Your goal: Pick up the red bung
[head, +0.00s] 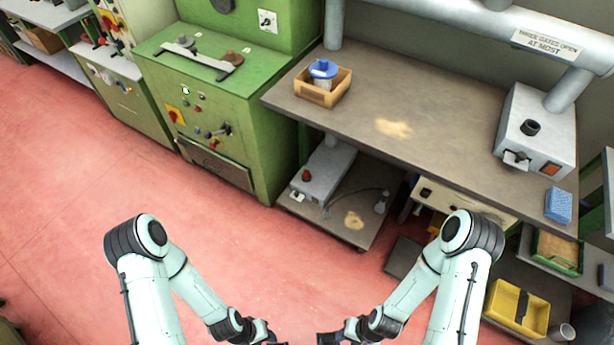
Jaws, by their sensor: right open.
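A black stopper (530,127) sits on another grey box (540,145) on the bench top at the right.
The bench top (440,100) overhangs the low shelf (345,210). On the bench stand a wooden box (322,92) with a blue-topped item and a blue sponge-like block (558,205). A green cabinet (265,140) stands left of the shelf. Red floor (250,260) before it is clear.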

